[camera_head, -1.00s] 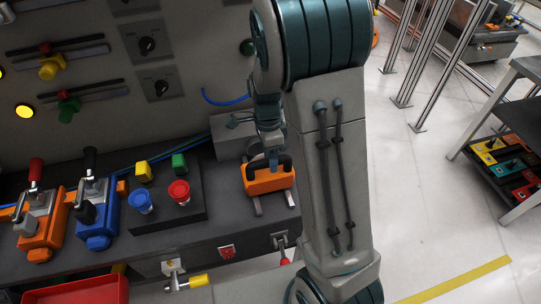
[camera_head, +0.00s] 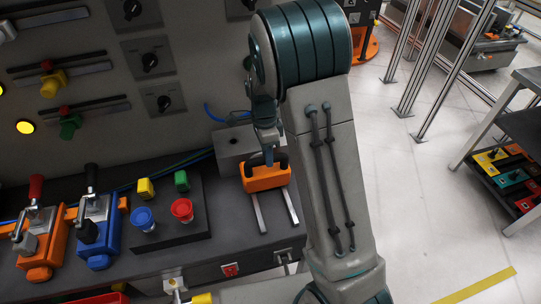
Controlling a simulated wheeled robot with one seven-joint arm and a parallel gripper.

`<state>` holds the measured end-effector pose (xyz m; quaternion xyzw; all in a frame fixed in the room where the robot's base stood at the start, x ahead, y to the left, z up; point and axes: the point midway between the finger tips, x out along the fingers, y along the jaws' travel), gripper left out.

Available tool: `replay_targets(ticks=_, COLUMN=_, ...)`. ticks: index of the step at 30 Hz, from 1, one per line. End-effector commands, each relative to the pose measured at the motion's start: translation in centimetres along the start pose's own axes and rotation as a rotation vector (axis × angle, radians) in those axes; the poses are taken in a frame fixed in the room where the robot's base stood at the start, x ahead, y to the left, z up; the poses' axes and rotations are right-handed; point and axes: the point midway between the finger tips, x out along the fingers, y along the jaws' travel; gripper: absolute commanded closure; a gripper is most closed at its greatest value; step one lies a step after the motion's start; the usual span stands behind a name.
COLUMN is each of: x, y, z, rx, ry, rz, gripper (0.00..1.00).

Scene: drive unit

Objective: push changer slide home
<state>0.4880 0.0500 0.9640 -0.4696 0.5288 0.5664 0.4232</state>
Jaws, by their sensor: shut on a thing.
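The changer slide is an orange block (camera_head: 267,180) with a dark handle, sitting on two pale rails (camera_head: 261,212) on the dark bench top. Behind it stands a grey box (camera_head: 233,142). My gripper (camera_head: 268,156) is above the orange block, at its handle, and is shut on that handle. My forearm hides the right side of the area, and the fingertips are small and partly hidden. The rails show in front of the block, and its back is close to the grey box; I cannot tell whether they touch.
Left of the slide are a dark box with yellow, green, blue and red buttons (camera_head: 181,208), a blue clamp unit (camera_head: 98,232) and an orange clamp unit (camera_head: 40,245). A panel with knobs and sliders rises behind. A shelf cart (camera_head: 515,150) stands at right, with clear floor between.

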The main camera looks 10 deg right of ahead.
Motion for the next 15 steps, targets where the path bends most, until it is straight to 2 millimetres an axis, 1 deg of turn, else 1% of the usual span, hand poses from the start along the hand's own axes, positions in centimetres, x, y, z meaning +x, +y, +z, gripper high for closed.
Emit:
replay_targets(ticks=1, x=-0.42, y=-0.48, z=0.00, rx=0.000, ry=0.000, rz=-0.019, gripper=1.00)
replay_targets(ticks=3, x=-0.45, y=-0.51, z=0.00, rx=0.000, ry=0.000, rz=-0.021, gripper=1.00)
replay_targets(ticks=4, x=-0.46, y=-0.52, z=0.00, rx=0.000, ry=0.000, rz=-0.021, gripper=0.71)
replay_targets(ticks=6, x=-0.43, y=-0.47, z=0.00, rx=0.000, ry=0.000, rz=-0.020, gripper=0.55)
replay_targets(ticks=15, x=-0.38, y=-0.29, z=-0.12, rx=0.002, ry=-0.001, rz=-0.013, gripper=0.55)
